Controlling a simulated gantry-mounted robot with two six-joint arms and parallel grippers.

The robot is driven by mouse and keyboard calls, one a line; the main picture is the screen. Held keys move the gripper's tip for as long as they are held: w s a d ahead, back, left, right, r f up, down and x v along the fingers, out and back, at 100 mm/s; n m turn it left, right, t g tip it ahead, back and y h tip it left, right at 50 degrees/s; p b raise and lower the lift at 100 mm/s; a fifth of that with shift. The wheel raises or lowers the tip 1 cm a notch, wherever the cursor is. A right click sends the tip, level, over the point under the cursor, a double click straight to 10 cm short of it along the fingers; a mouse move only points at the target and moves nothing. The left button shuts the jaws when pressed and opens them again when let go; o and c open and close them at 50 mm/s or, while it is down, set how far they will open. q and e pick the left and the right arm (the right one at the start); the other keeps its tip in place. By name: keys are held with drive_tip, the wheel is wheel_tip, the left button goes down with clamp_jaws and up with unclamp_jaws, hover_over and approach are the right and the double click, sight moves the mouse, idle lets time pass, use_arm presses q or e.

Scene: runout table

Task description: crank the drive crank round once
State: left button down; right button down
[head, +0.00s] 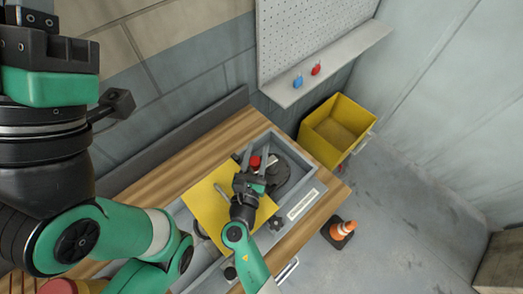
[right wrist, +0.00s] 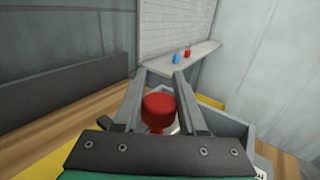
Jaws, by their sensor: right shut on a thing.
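The drive crank's red knob (head: 255,161) shows in the head view at the far part of the grey machine bed, beside a dark round disc (head: 299,170). My right gripper (head: 256,154) is shut on this knob, with one finger on each side. In the right wrist view the red knob (right wrist: 158,106) stands between the two grey fingers of my right gripper (right wrist: 161,80). The crank's arm below the knob is mostly hidden by the gripper. My left gripper (head: 42,45) is at the upper left of the head view, far from the crank, with its fingertips cut off.
A yellow plate (head: 208,205) lies on the bed, with a small grey lever at its edge. A black star knob (head: 275,223) and a white label strip (head: 302,204) are near the right side. A yellow bin (head: 338,128) and an orange cone (head: 342,229) stand beyond the wooden table.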

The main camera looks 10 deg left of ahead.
drive_tip(key=shift+c, duration=2.3)
unclamp_jaws()
drive_tip(key=s+d+r+p, duration=0.2)
drive_tip(key=s+r+p, duration=1.1)
drive_tip(key=p, duration=0.1)
drive_tip(key=shift+s+d, duration=0.2)
drive_tip(key=shift+s, duration=0.2)
